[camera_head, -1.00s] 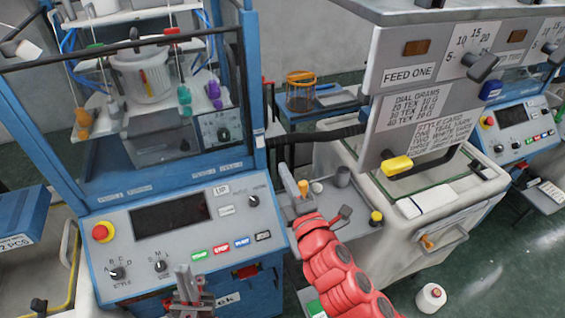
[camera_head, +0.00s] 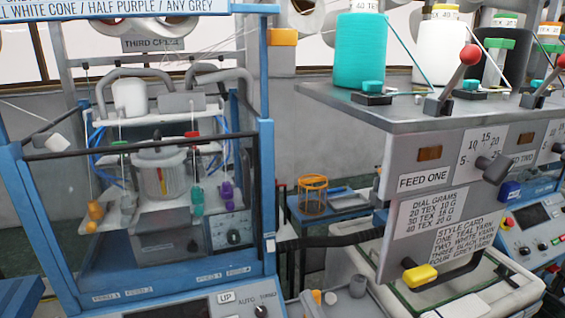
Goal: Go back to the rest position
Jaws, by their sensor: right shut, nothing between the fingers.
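Only a small grey part at the bottom edge, which I take to be the tip of my right gripper (camera_head: 304,301), shows beside the small orange peg (camera_head: 316,297). It looks shut and empty, and its arm is below the picture. Whether it touches the tray there I cannot tell. My left gripper is not in view.
The blue-framed knitting machine (camera_head: 265,190) fills the left. On the right, the FEED ONE panel (camera_head: 395,215) hangs below a grey shelf (camera_head: 345,104) with a teal cone (camera_head: 361,50) and a white cone (camera_head: 440,52).

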